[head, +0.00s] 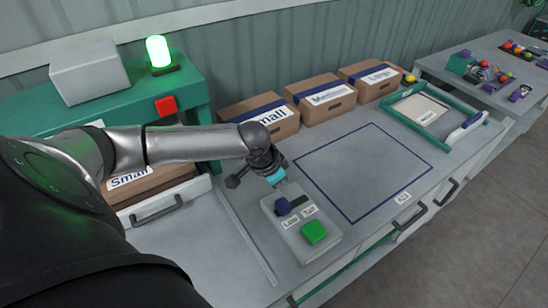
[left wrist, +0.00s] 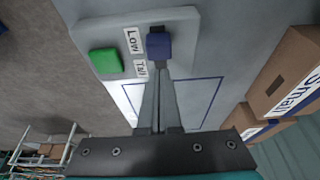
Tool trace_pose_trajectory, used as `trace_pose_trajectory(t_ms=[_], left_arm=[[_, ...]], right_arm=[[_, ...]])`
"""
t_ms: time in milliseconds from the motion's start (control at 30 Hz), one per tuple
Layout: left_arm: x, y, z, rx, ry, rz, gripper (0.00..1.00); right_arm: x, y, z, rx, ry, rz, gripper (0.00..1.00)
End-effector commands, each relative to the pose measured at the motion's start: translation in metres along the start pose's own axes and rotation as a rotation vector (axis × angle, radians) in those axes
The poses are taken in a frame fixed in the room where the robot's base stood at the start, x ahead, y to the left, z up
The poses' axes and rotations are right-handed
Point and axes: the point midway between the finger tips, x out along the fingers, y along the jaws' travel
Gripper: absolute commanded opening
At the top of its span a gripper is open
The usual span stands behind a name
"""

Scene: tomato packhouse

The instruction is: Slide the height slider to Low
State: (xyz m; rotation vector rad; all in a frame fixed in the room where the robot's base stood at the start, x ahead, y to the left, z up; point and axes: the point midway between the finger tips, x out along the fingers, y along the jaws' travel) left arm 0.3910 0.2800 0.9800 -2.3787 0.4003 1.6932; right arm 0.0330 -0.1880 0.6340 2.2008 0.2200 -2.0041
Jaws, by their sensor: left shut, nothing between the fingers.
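The control box (head: 297,248) is a light grey panel with a dark blue slider knob (head: 283,206), a Low label (head: 290,222), a Tall label (head: 309,211) and a green button (head: 314,232). The knob sits at the Low end of its slot, beside the Low label; it also shows in the left wrist view (left wrist: 158,45). My left gripper (head: 279,182) is shut and empty, its fingertips close to the knob on the Tall side. The fingers hide part of the slot, and I cannot tell whether they touch the knob. My right gripper is not in view.
Cardboard boxes labelled Small (head: 262,117), Medium (head: 322,101) and Large (head: 371,82) line the back of the bench. A blue-outlined area (head: 362,170) right of the control box is empty. A green lamp (head: 158,52) glows at the upper left.

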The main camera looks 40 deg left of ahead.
Motion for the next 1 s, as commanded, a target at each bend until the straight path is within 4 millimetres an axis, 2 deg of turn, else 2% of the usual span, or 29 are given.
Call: trace_pose_trajectory(t_ms=[33, 200, 400, 600, 1000], left_arm=[[-0.013, 0.000, -0.001, 0.003, 0.004, -0.002, 0.00], [-0.049, 0.000, -0.003, 0.003, 0.008, -0.001, 0.00], [-0.077, 0.000, -0.004, 0.002, 0.011, 0.000, 0.00], [-0.087, 0.001, -0.004, 0.001, 0.013, 0.002, 0.00], [-0.087, 0.001, -0.004, 0.001, 0.013, 0.002, 0.00]], right_arm=[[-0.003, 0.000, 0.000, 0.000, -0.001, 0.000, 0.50], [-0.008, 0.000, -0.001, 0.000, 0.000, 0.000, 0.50], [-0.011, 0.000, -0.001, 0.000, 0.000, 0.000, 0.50], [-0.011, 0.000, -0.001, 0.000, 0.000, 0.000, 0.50], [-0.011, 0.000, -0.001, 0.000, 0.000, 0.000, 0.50]])
